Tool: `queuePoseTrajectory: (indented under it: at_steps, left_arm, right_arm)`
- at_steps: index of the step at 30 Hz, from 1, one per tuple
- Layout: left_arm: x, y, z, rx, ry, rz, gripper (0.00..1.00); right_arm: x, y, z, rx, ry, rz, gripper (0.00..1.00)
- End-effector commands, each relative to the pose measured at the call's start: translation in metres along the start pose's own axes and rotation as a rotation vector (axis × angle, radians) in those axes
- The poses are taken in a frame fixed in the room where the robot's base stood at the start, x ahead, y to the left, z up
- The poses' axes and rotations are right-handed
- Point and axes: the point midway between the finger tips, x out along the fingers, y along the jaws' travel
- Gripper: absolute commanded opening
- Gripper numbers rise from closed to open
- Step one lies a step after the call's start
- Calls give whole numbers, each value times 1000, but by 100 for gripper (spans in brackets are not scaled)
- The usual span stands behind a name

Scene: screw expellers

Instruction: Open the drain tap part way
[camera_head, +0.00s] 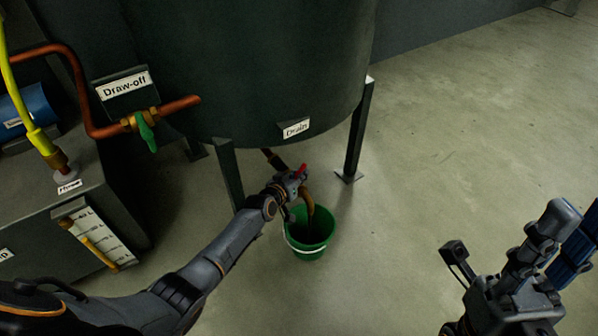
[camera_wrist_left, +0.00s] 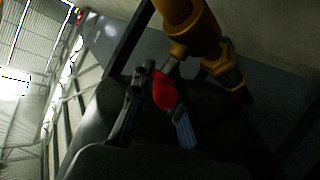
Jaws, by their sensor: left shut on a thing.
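The drain tap has a small red handle (camera_head: 303,170) on the pipe under the tank, below the "Drain" label (camera_head: 296,129). My left gripper (camera_head: 291,182) is at the tap and shut on this red handle. In the left wrist view the red handle (camera_wrist_left: 164,91) sits between the two fingers, with the brass tap body (camera_wrist_left: 192,30) above it. The gripper hides part of the tap in the head view. A brown curved shape (camera_head: 309,201), spout or stream, hangs over the green bucket (camera_head: 311,246). My right gripper (camera_head: 570,222) is open and empty at lower right.
The dark tank (camera_head: 250,60) stands on legs (camera_head: 358,135) close around the tap. At left are a "Draw-off" valve with a green handle (camera_head: 146,135), copper pipe and a grey box with a level gauge (camera_head: 95,238). The floor (camera_head: 470,130) at right is clear.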

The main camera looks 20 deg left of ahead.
Motion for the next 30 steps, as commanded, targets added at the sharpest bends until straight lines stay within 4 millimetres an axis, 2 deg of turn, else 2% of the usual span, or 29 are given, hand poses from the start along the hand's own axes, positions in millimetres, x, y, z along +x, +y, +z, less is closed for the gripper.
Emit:
queuePoseTrajectory:
  at_steps: [9,10,13,23,30]
  left_arm:
    - [0,1,0,-2,1,1,0]
    - [0,1,0,-2,1,1,17]
    - [0,1,0,-1,1,1,38]
    - [0,1,0,-1,0,1,39]
    - [-20,2,2,-4,0,4,39]
  right_arm:
    - [0,0,0,0,-1,0,28]
    - [0,0,0,0,-1,0,28]
    - [0,0,0,0,-1,0,28]
    - [1,0,0,-1,4,1,28]
    - [1,0,0,-1,2,0,28]
